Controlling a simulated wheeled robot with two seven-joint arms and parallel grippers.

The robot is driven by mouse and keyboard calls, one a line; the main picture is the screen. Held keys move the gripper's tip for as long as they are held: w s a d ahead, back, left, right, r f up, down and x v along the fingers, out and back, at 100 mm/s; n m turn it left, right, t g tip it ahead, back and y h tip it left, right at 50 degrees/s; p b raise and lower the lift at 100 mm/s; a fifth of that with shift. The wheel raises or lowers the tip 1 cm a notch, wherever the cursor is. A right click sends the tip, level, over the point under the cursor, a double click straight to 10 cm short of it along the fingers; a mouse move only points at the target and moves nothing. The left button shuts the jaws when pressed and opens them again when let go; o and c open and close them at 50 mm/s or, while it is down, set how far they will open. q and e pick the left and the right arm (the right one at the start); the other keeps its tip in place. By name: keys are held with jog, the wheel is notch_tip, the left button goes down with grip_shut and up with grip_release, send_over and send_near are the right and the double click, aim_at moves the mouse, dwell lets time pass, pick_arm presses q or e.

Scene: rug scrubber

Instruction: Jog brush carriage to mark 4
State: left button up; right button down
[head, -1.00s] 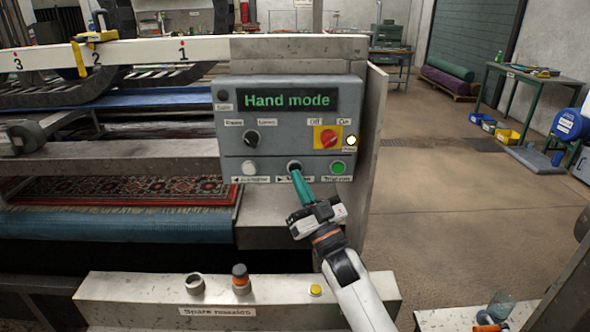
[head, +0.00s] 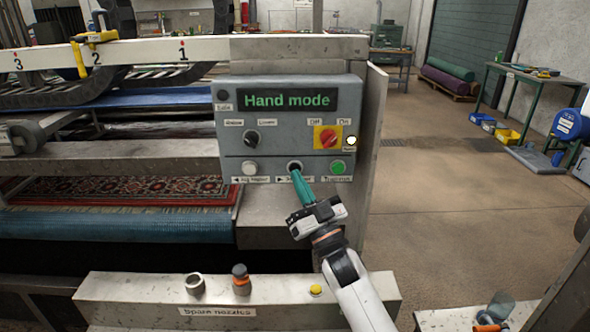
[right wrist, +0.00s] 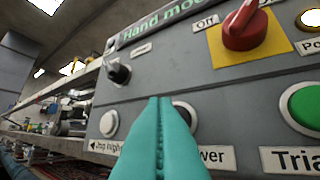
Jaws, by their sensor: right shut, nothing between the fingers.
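The grey control panel (head: 230,120) shows "Hand mode" in green on its display (head: 287,100). Its lower row has a white button (head: 249,168), a dark middle button (head: 294,164) and a green button (head: 337,167). My right gripper (head: 296,174), with teal fingers, is shut and empty, its tips at the dark button. In the right wrist view the fingers (right wrist: 160,125) partly cover that button (right wrist: 186,112); I cannot tell whether it is pressed. The white beam (head: 140,52) carries marks 3, 2 and 1. A yellow piece (head: 95,37) sits by mark 2. My left gripper is out of view.
A black knob (head: 251,137) and a red switch (head: 327,137) on a yellow plate sit above the buttons. A patterned rug (head: 130,190) lies in the machine. A spare-nozzles ledge (head: 140,295) stands in front, below my arm. Open floor (head: 450,200) lies right.

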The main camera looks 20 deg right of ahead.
jog(key=shift+w, duration=0.1)
dwell(0.3)
jog(key=shift+w+d, duration=0.1)
jog(key=shift+w, duration=0.25)
jog(key=shift+w+d, duration=0.15)
jog(key=shift+w, duration=0.2)
dwell(0.6)
jog(key=shift+s, duration=0.1)
dwell(2.3)
jog(key=shift+s+a, duration=0.25)
jog(key=shift+s, duration=0.45)
jog(key=s+p, duration=0.1)
jog(key=s, duration=0.1)
jog(key=s+a+p, duration=0.1)
jog(key=s, duration=0.1)
jog(key=shift+s+a, duration=0.2)
jog(key=shift+s, duration=0.2)
